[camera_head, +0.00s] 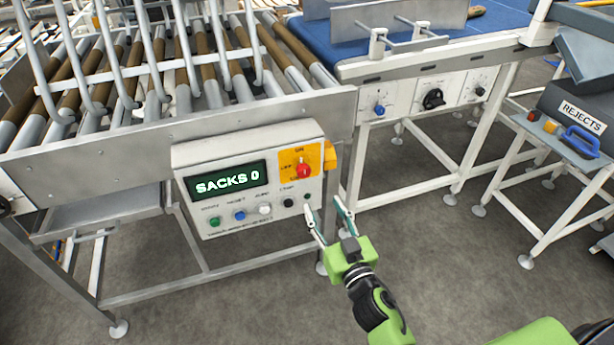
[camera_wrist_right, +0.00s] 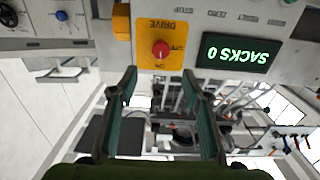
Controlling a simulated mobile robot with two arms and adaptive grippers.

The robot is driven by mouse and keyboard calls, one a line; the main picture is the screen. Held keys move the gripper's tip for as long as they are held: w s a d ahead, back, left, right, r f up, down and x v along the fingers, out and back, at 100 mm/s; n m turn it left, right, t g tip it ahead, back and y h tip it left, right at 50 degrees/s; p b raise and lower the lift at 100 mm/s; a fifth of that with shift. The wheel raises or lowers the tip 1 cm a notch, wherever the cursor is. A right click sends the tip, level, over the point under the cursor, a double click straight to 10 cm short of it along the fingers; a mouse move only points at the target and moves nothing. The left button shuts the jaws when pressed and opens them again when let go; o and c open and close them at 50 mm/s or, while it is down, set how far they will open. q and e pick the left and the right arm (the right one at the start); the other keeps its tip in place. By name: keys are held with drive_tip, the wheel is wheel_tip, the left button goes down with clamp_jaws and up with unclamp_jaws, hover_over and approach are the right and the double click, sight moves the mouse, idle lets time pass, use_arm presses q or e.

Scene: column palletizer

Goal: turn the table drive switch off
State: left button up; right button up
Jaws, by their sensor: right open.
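The drive switch is a red knob (camera_head: 303,170) on a yellow plate (camera_head: 314,153) at the right of the white control box (camera_head: 250,205). The wrist view shows the red knob (camera_wrist_right: 161,49) upside down, with DRIVE, OFF and ON printed around it. I cannot tell which mark the knob points to. My right gripper (camera_head: 326,212) is open and empty, near the box's lower right corner in the head view. In the wrist view its fingertips (camera_wrist_right: 160,78) are spread, with the knob lined up between and beyond them, apart from it. My left gripper is not in view.
The box carries a display (camera_head: 226,181) reading SACKS 0, and green, blue, white and black buttons along its bottom. The roller table (camera_head: 160,130) is behind it. A blue belt conveyor (camera_head: 400,40) with other knobs and a REJECTS stand (camera_head: 580,105) are at right.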

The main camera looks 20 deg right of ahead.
sight(305, 174)
drive_tip(key=w, duration=1.2)
drive_tip(key=shift+w+a+f+p, duration=0.1)
drive_tip(key=shift+w+a+p, duration=0.2)
drive_tip(key=c, duration=1.1)
